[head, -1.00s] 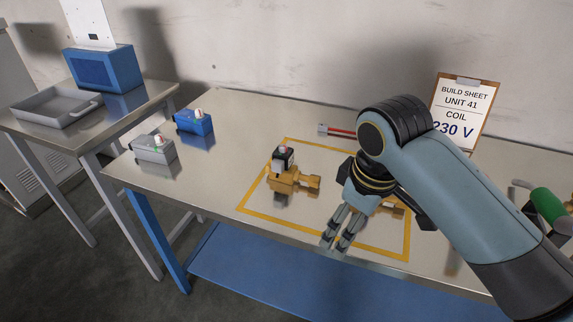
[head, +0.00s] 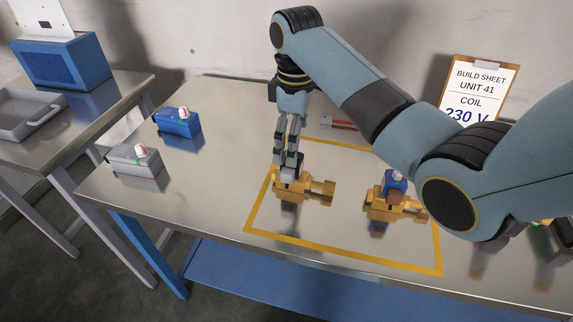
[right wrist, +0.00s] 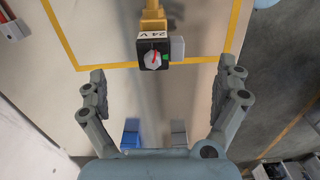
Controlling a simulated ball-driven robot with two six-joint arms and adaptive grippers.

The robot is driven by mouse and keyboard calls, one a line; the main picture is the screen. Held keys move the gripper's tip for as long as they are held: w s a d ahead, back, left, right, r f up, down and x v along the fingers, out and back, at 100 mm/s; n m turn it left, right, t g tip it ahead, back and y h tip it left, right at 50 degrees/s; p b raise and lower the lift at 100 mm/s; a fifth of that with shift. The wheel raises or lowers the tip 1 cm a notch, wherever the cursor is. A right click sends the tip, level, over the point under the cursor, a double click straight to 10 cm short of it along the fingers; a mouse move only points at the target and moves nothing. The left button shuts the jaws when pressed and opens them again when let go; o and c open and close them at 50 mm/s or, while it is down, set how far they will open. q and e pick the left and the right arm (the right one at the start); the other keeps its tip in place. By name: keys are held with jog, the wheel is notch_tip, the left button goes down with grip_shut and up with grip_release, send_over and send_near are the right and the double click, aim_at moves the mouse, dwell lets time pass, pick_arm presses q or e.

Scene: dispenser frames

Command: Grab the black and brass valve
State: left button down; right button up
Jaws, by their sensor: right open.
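The black and brass valve stands inside the yellow outline on the table. Its brass body (head: 318,188) shows in the head view, with the coil largely hidden behind my right gripper (head: 287,158). In the right wrist view its black coil (right wrist: 149,57), with a "24 V" label, a red-marked knob and a grey side block, lies ahead of my open right gripper (right wrist: 165,88), roughly between the finger lines. The brass body (right wrist: 153,18) extends beyond it. The fingers are empty; in the head view they point down over the valve. My left gripper is not in view.
A blue and brass valve (head: 393,195) stands to the right in the same outline (head: 345,260). A blue coil box (head: 178,122) and a grey one (head: 134,160) sit at the table's left. A build sheet (head: 478,92) reading 230 V stands behind.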

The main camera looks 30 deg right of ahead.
aim_at(294, 173)
jog(key=f, duration=0.3)
jog(key=shift+s+f, duration=0.3)
jog(key=shift+f, duration=0.35)
jog(key=f, duration=0.4)
jog(key=shift+s+a+f+p, duration=0.15)
jog(key=shift+a+f+p, duration=0.1)
jog(key=shift+f+p, duration=0.05)
jog(key=shift+f, duration=0.2)
jog(key=shift+c, duration=0.7)
jog(key=c, duration=0.4)
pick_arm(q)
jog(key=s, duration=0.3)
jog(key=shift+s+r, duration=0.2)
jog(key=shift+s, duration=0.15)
pick_arm(e)
jog(key=c, duration=1.4)
